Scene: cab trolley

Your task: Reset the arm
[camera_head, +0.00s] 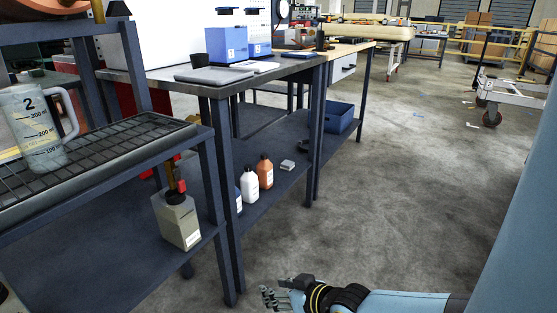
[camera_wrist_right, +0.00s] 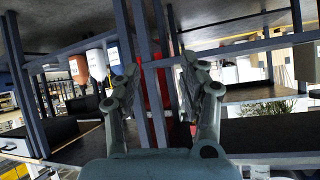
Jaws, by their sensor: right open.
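My right gripper (camera_head: 270,297) is low at the bottom of the head view, in front of the dark blue workbenches and above the concrete floor. My light blue right arm comes in from the lower right. In the right wrist view the two fingers of the right gripper (camera_wrist_right: 165,85) stand apart with nothing between them. Table legs and a red surface show beyond the fingers. My left gripper does not show in either view.
A measuring jug (camera_head: 36,128) stands on a black grate (camera_head: 120,152) at left. A grey canister (camera_head: 178,218) and bottles (camera_head: 250,186) stand on lower shelves. Blue boxes (camera_head: 228,44) sit on the bench. Open floor (camera_head: 410,180) lies right, with a cart (camera_head: 510,92) beyond.

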